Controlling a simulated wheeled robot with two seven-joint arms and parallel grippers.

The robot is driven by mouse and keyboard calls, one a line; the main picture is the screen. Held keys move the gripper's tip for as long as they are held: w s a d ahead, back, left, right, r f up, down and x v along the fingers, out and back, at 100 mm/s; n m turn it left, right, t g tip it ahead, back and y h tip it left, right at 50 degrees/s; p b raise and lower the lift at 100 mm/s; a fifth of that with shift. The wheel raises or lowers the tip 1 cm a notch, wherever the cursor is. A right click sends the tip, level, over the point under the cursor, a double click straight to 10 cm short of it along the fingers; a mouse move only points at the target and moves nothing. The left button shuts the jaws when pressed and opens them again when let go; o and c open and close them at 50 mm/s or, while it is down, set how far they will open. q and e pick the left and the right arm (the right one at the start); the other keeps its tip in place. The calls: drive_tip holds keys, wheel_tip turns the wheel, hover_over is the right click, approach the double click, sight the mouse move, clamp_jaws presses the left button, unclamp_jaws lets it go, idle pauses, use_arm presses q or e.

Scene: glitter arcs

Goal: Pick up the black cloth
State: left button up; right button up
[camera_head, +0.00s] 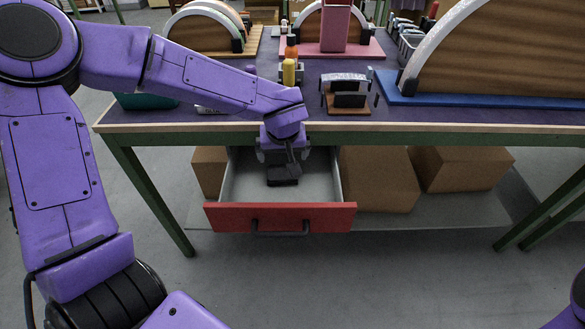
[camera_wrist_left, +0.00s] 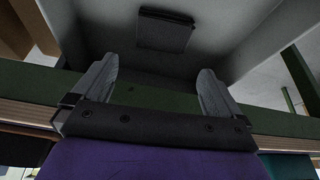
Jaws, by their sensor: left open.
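The black cloth (camera_head: 283,178) looks like a small dark folded block and lies on the floor of the open drawer (camera_head: 318,185). In the left wrist view the cloth (camera_wrist_left: 166,32) shows whole at the top, beyond the fingertips. My left gripper (camera_head: 279,157) points down into the drawer just above and behind the cloth in the head view. Its two grey fingers (camera_wrist_left: 156,78) are spread with nothing between them. They look apart from the cloth; the exact gap is hard to tell. My right gripper is out of frame.
The drawer has a red front (camera_head: 280,217) with a dark handle and hangs under the table edge (camera_head: 450,128), close to my left wrist. Cardboard boxes (camera_head: 378,180) stand on the shelf beside it. Bottles (camera_head: 290,70), a small rack (camera_head: 348,92) and arches stand on the tabletop.

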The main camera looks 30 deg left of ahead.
sight(282, 170)
use_arm(q)
drive_tip(key=b+x, duration=0.1)
drive_tip(key=x, duration=0.2)
drive_tip(key=b+x, duration=0.1)
drive_tip(key=x, duration=0.2)
drive_tip(key=s+b+x, duration=0.1)
drive_tip(key=b+x, duration=0.1)
drive_tip(key=x, duration=0.2)
drive_tip(key=shift+d+f, duration=0.1)
drive_tip(key=shift+f, duration=0.05)
drive_tip(key=shift+w, duration=0.2)
drive_tip(key=c, duration=0.7)
